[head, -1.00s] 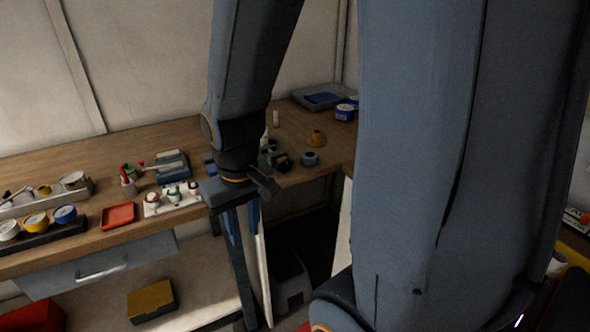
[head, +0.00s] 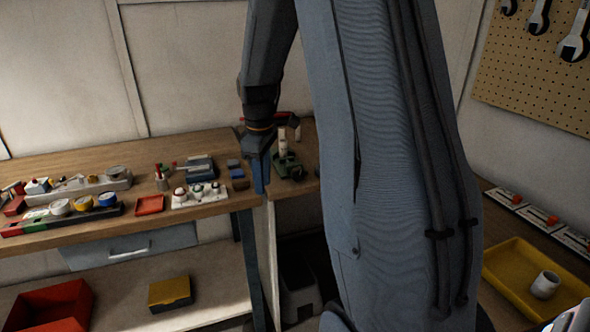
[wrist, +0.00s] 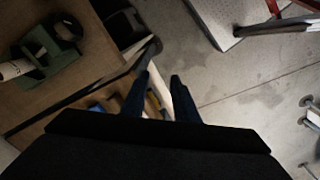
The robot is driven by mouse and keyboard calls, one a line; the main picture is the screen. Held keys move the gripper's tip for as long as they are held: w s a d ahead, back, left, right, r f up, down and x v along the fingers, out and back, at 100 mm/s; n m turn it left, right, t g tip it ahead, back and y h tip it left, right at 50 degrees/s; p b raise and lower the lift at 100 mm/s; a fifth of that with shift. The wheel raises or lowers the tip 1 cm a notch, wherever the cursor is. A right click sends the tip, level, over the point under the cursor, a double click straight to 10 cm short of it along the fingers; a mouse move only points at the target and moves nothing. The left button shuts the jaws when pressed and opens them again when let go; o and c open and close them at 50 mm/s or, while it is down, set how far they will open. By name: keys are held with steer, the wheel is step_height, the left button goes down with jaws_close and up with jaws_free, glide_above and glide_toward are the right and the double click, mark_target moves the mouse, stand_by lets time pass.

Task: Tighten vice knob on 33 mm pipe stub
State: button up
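A green vice (head: 290,168) stands on the bench near its right front corner, with a pale upright pipe stub (head: 283,142) at it. In the wrist view the vice (wrist: 45,62) is at the upper left, with the white stub (wrist: 15,69) at the left edge. A dark round part (wrist: 67,27) beside the vice may be its knob; I cannot tell for sure. My gripper (head: 259,178) is left of the vice in the head view, pointing down at the bench's front edge. In the wrist view its two fingers (wrist: 160,88) are apart with nothing held between them.
Left of my gripper are a white block with knobs (head: 200,196), a red tray (head: 150,205) and a rack of round tins (head: 70,212). A yellow tray (head: 520,275) with a white cup (head: 545,284) is on the right bench. My arm hides part of the bench.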

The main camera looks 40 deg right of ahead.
mark_target(297, 168)
steer(key=w+d+n, duration=0.2)
steer(key=d, duration=0.3)
steer(key=w+d+r+n, duration=0.1)
steer(key=w+d+n, duration=0.1)
steer(key=d, duration=0.3)
steer(key=w+d+n, duration=0.2)
steer(key=w+d, duration=0.1)
steer(key=d, duration=0.2)
steer(key=shift+w+d+r+n+g, duration=0.15)
steer(key=shift+w+d+n+g, duration=0.15)
steer(key=shift+w+d, duration=0.1)
steer(key=shift+w+d+p, duration=0.1)
steer(key=shift+d+p, duration=0.2)
steer(key=shift+d, duration=0.1)
steer(key=shift+d+f, duration=0.1)
steer(key=shift+f, duration=0.2)
steer(key=shift+n, duration=0.3)
steer(key=shift+f+p, duration=1.25)
steer(key=shift+f, duration=2.35)
jaws_close()
steer(key=shift+y, duration=0.3)
